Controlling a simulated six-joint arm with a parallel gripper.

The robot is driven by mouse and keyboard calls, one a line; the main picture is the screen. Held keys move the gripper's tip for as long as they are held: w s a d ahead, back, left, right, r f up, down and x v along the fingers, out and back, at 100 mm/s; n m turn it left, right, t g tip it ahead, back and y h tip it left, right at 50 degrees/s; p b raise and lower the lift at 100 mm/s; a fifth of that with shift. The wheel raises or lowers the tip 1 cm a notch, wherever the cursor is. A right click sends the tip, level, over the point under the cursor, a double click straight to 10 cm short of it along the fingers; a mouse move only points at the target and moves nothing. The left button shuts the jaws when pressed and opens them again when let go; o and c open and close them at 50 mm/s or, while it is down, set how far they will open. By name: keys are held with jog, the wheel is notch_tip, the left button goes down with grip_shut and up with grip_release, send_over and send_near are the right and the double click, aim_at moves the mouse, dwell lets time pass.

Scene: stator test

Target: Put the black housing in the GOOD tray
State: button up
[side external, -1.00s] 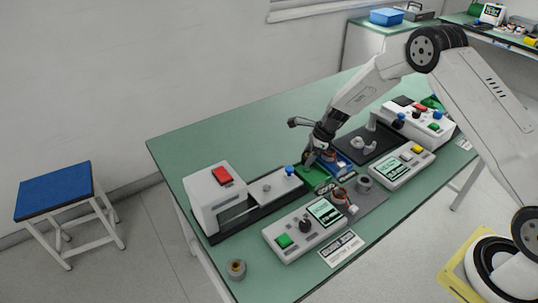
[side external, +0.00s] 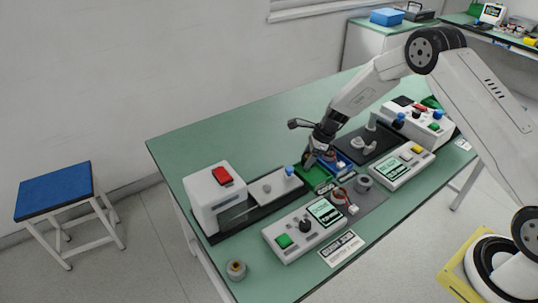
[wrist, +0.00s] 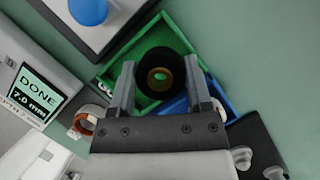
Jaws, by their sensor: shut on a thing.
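My gripper (wrist: 160,88) is shut on the black housing (wrist: 179,74), a dark ring with a brownish centre, seen between the two fingers in the wrist view. The housing is over the green tray (wrist: 129,75), whose walls surround it in the picture; I cannot tell whether it touches the tray floor. In the side view my gripper (side external: 318,157) is low over the green tray (side external: 312,179), and the housing is hard to make out. A blue tray (wrist: 176,109) adjoins the green one, partly hidden by my gripper. I cannot read the tray labels.
A tester with a screen reading DONE (wrist: 38,88) stands left in the wrist view. A plate with a blue knob (wrist: 88,10) is close to the green tray. A copper-coloured part (wrist: 83,124) lies near the tester. The bench's back area (side external: 230,140) is clear.

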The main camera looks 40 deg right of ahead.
jog(key=shift+s+f, duration=0.1)
jog(key=shift+f, duration=1.4)
dwell(0.6)
jog(key=o, duration=1.3)
jog(key=shift+o, duration=0.2)
jog(key=shift+r, duration=0.15)
jog(key=v, duration=0.8)
jog(key=shift+r, duration=0.1)
